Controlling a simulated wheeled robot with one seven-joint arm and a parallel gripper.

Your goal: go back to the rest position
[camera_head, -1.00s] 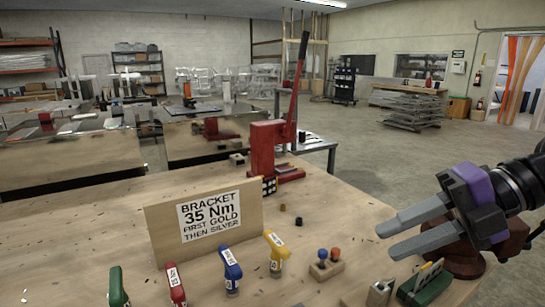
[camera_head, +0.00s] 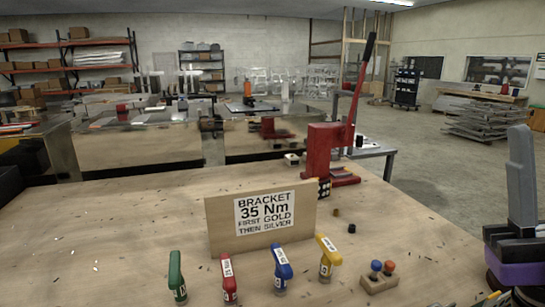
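My gripper (camera_head: 521,180) is at the right edge of the head view, with its grey finger pointing up over a purple and black body. Only one finger shows clearly, so its opening cannot be judged. Nothing is visible held in it. It stands at the right edge of the wooden workbench (camera_head: 120,225), apart from the tools on the bench.
Green (camera_head: 176,277), red (camera_head: 228,279), blue (camera_head: 282,268) and yellow (camera_head: 328,257) tools stand along the bench front. Behind them is a bracket sign (camera_head: 264,222). A small block with two knobs (camera_head: 379,280) stands right of them. A red lever press (camera_head: 322,150) stands at the back.

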